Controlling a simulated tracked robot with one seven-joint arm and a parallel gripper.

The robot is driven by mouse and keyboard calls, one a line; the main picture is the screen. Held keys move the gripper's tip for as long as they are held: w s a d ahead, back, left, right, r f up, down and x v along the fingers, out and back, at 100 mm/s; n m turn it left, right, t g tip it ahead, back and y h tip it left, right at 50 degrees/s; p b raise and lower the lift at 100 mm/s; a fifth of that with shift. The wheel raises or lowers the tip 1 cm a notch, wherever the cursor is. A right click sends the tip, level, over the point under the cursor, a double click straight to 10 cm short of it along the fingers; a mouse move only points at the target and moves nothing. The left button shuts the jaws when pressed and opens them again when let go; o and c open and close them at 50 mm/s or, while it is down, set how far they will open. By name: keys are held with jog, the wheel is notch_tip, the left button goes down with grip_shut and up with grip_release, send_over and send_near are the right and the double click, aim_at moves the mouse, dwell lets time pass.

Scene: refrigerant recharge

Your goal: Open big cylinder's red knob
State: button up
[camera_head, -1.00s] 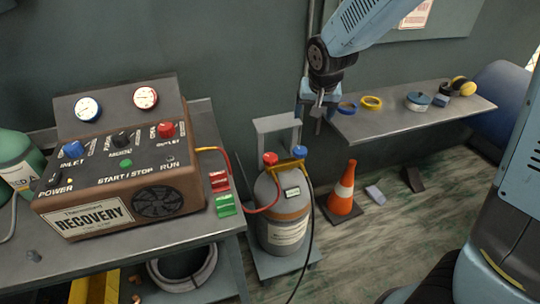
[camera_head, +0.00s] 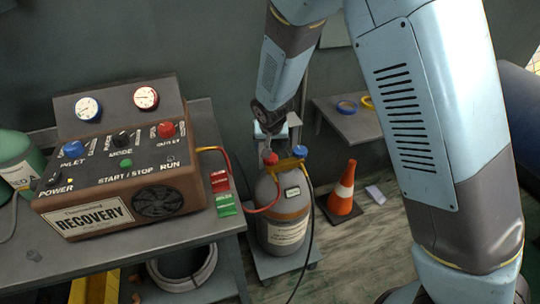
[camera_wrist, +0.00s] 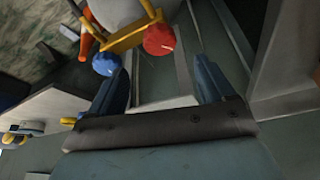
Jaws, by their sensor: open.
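The big cylinder (camera_head: 283,212) is a grey tank with an orange band, standing on a cart beside the bench. Its red knob (camera_head: 270,157) is on top at the left, and its blue knob (camera_head: 300,151) is on top at the right. My gripper (camera_head: 267,140) is just above the red knob, partly hidden by my arm. In the wrist view, my gripper (camera_wrist: 160,68) is open and empty. The red knob (camera_wrist: 159,39) shows just beyond the gap between the fingers, apart from them. The blue knob (camera_wrist: 105,63) is near the left finger.
The brown recovery machine (camera_head: 130,190) stands on the bench to the left. A red hose (camera_head: 265,208) and a black hose (camera_head: 310,235) run from the cylinder. A traffic cone (camera_head: 342,190) stands right of it. A wall shelf (camera_head: 345,122) with tape rolls is behind.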

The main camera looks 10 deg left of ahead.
jog(key=x, duration=0.8)
jog(key=shift+w+f, duration=0.15)
jog(key=shift+f, duration=0.25)
jog(key=shift+c, duration=0.3)
jog(key=c, duration=0.9)
jog(key=shift+a, duration=0.2)
jog(key=shift+c, duration=0.5)
jog(key=shift+d, duration=0.15)
